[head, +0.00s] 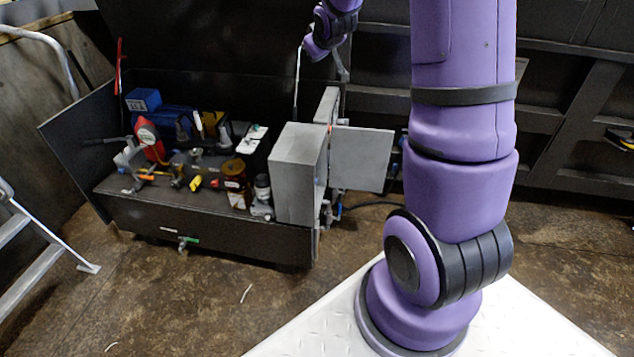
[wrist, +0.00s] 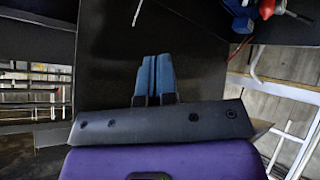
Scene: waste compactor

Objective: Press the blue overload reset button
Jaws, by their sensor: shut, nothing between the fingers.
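I cannot make out the blue overload reset button in either view. A grey control box (head: 297,172) stands at the right end of the black machine housing (head: 215,228). A grey door panel (head: 362,158) stands open on its right side, and the inside of the box is hidden from the head camera. In the wrist view my gripper (wrist: 154,76) has its two blue fingers together, with nothing between them. It points toward a plain dark surface. In the head view, the far part of my arm is at the top, and the fingers cannot be made out.
A ladder (head: 38,262) stands at the left. The brown floor before the housing is mostly clear. A dark ribbed wall is at the right.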

